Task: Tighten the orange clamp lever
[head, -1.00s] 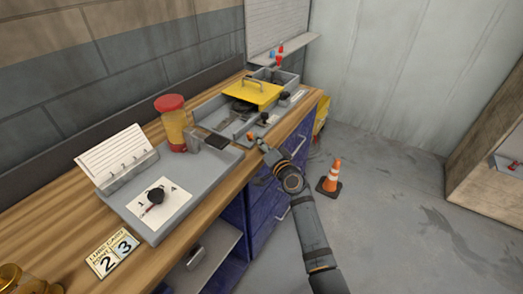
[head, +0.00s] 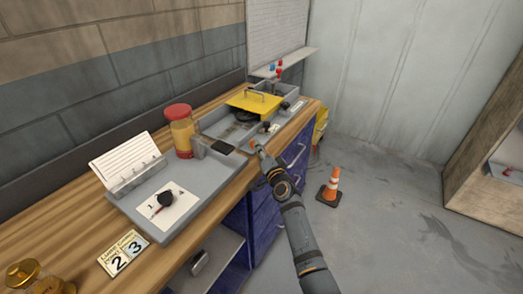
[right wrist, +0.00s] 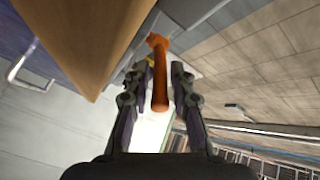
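The orange clamp lever (right wrist: 159,82) stands out clearly in the right wrist view, its handle reaching between the two fingers of my right gripper (right wrist: 159,68). Gaps show on both sides of the handle, so the fingers are apart and not closed on it. In the head view my right gripper (head: 259,149) is at the front edge of the bench, by the grey tray. Only a small bit of orange shows at its fingertips there; the rest of the lever is hidden. My left gripper is not in view.
The wooden bench (head: 85,215) holds grey trays, a red-lidded jar (head: 181,135) and a yellow lid with a handle (head: 254,103). Blue drawers (head: 252,215) are below. An orange cone (head: 330,188) stands on open floor to the right.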

